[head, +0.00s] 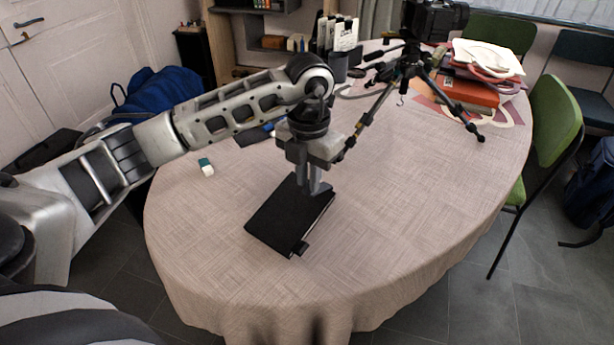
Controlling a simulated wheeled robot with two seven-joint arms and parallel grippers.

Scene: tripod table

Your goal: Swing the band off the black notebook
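The black notebook (280,222) lies flat and tilted on the tablecloth near the middle of the table. Its pale page edge shows along the right side. A small dark tab (301,248) shows at its near right corner; I cannot tell whether this is part of the band. No band can be made out clearly against the black cover. My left gripper (314,190) points down over the far right part of the notebook, its fingertips at or just above the cover. Its fingers look close together, but whether they hold anything is unclear. My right gripper is out of view.
The oval table (420,230) is clear in front and to the right of the notebook. A small green-and-white eraser (206,167) lies to the left. A tripod (410,70) with a camera stands behind. Books and papers (470,85) are stacked at the back right.

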